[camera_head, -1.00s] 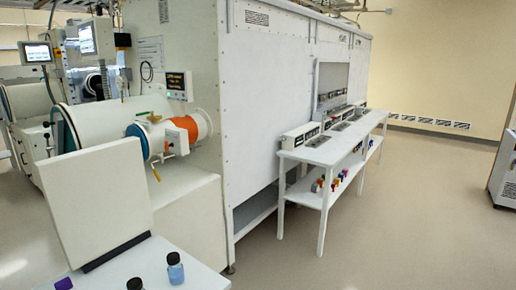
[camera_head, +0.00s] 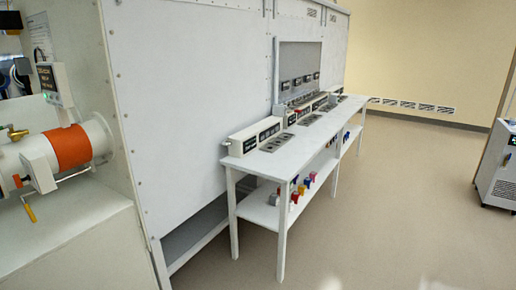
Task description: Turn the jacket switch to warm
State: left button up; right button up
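I cannot make out a jacket switch for certain at this size. An orange band (camera_head: 68,147) wraps a white horizontal cylinder (camera_head: 99,137) at the left edge. A small white box (camera_head: 38,172) with a yellow-orange handle (camera_head: 29,208) hanging below sits in front of it. A small display (camera_head: 57,84) with a dark screen is mounted above; its text is not readable. White control boxes (camera_head: 254,136) with dark panels stand along a white bench (camera_head: 262,163). Neither of my grippers is in view.
The bench runs along a large white enclosure (camera_head: 185,100). Its lower shelf (camera_head: 262,213) holds a grey block and several small coloured items (camera_head: 303,187). A white cabinet unit (camera_head: 497,165) stands at the right edge. The floor (camera_head: 400,205) between is clear.

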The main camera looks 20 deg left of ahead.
aim_at(16, 177)
jog(key=i+j+u, duration=0.2)
jog(key=i+u, duration=0.2)
jog(key=i+j+u, duration=0.1)
jog(key=i+u, duration=0.7)
jog(key=i+l+u, duration=0.2)
jog(key=u, duration=0.2)
jog(key=i, duration=0.15)
